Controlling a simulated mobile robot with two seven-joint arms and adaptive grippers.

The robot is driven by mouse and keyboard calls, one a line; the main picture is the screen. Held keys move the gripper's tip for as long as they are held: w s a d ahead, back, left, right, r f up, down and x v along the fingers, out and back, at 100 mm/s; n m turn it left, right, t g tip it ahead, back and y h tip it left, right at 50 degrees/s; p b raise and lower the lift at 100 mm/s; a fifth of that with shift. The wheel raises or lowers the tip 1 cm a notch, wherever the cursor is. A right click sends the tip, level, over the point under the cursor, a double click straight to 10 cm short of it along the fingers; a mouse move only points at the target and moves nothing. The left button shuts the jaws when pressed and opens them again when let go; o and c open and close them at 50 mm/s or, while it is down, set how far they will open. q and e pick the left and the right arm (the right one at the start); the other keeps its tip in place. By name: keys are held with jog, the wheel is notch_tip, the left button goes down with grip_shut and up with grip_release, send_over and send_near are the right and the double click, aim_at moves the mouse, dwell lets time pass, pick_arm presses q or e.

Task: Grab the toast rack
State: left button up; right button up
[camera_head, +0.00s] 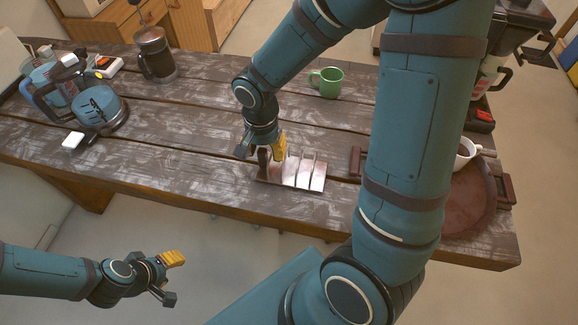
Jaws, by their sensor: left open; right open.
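The toast rack (303,173) is a metal rack with several upright dividers on a flat base. It stands near the front edge of the wooden table, at the middle of the head view. My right gripper (269,156) points down at the rack's left end, open, with a yellow finger pad beside the first divider and a dark part at the end. Whether it touches the rack cannot be told. My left gripper (172,277) is open and empty, low at the left, in front of the table and above the floor.
The wooden table (190,130) also bears a green mug (327,81), a French press (155,54) and a blue kettle (98,106). A round brown tray (470,200) with a white cup (465,152) is at the right, partly behind my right arm. Table around the rack's left is clear.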

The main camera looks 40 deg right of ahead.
jog(key=shift+s+f, duration=0.1)
jog(key=shift+f, duration=0.2)
jog(key=shift+c, duration=0.3)
grip_shut()
